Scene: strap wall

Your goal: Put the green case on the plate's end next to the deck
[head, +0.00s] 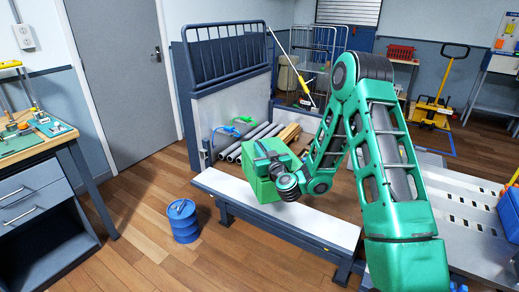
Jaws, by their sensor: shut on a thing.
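The green case (262,189) is a box at the left-middle of the head view, over the white plate (318,227). My gripper (272,163) is at its upper right side and is shut on it. My green wrist hides part of the case and the fingertips. I cannot tell whether the case's underside touches the plate. The plate is long and lies on a dark-framed bench, running from left to lower right. Which surface is the deck is unclear; a bed with grey pipes (258,137) lies behind the plate.
A blue drum (183,221) stands on the floor left of the plate. A blue-grey railed panel (233,95) rises behind its left end. A grey slotted surface (466,200) is at right. A workbench (40,190) stands at far left. The plate's right part is bare.

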